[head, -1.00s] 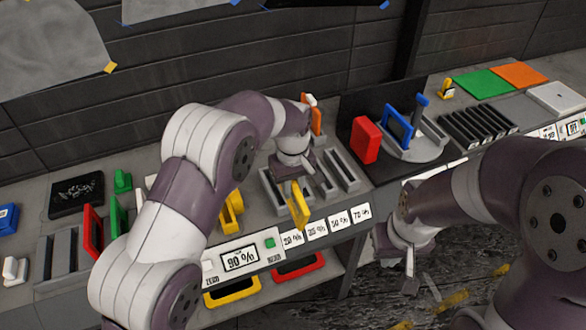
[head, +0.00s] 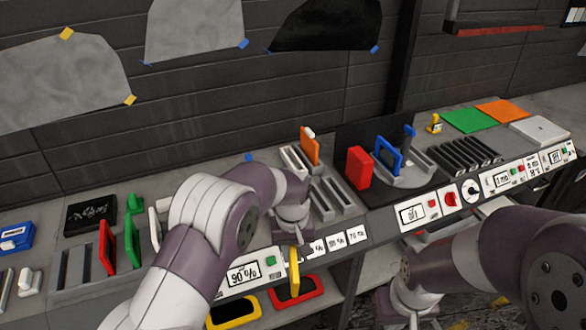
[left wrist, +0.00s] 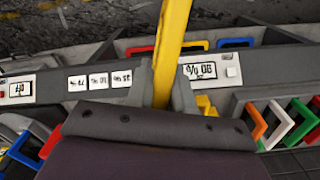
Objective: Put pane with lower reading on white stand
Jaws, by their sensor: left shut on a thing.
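My left gripper (head: 293,240) is shut on a yellow-framed pane (head: 294,275) and holds it at the bench's front edge, right of the meter display (head: 243,275) reading 90 %. The pane shows as a yellow bar in the left wrist view (left wrist: 170,50), between the two fingers. An orange-framed pane (head: 310,147) stands in the grey slotted rack (head: 340,196) behind my left gripper. A flat white square stand (head: 540,131) lies at the far right, bare on top. My right gripper (head: 388,308) is low near the bottom edge, largely hidden, and its jaws are unclear.
A red block (head: 360,168) and a blue frame (head: 388,158) on a round grey holder stand right of the rack. Green (head: 468,120) and orange (head: 502,111) flat pads lie beside the white one. Red (head: 106,247) and green (head: 131,240) panes stand at left.

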